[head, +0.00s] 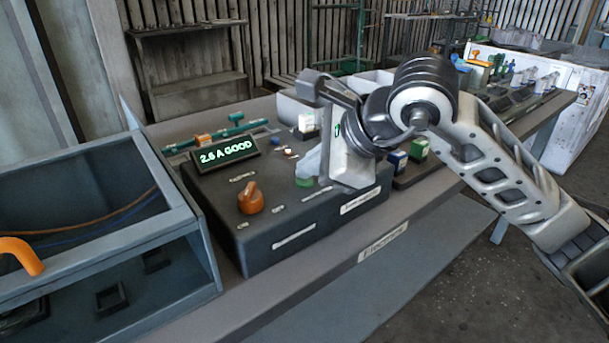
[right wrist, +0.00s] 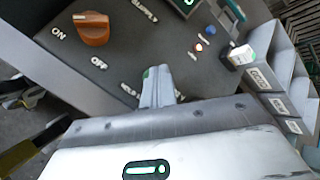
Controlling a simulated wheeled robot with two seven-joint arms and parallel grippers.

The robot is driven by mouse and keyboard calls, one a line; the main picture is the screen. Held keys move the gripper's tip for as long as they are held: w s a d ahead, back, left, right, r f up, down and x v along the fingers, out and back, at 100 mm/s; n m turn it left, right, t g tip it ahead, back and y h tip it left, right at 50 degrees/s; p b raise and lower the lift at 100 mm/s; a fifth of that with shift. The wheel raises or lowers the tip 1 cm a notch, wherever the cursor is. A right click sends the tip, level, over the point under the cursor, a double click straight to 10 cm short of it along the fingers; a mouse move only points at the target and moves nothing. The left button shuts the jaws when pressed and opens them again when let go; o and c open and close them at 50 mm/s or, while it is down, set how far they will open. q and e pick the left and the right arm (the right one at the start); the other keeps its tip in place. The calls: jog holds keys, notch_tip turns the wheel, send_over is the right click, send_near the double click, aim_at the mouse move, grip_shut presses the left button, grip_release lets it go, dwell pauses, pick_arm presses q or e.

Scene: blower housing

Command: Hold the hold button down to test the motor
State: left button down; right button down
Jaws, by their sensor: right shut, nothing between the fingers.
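A dark test box (head: 262,228) stands on the bench. Its lit green display (head: 226,151) appears to read "2.6 A GOOD". A green button (head: 304,182) is partly hidden by my right gripper (head: 308,172); a sliver of the button also shows beside the fingertips in the right wrist view (right wrist: 147,73). My right gripper is shut and empty, pointing down at the button with its tips seeming to touch it. How far the button is pressed is hidden. An orange knob (head: 250,198) sits on the box, with ON and OFF labels visible in the right wrist view. My left gripper is out of view.
An open grey tray-like housing (head: 160,235) with an orange handle (head: 22,255) stands left of the box. Small coloured containers (head: 418,148) stand right of the box. The bench front strip is clear.

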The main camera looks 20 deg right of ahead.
aim_at(311, 182)
dwell(0.5)
jog(key=shift+r+p, duration=0.5)
jog(key=shift+r, duration=0.35)
jog(key=shift+r+p, duration=1.65)
jog(key=shift+r, duration=0.9)
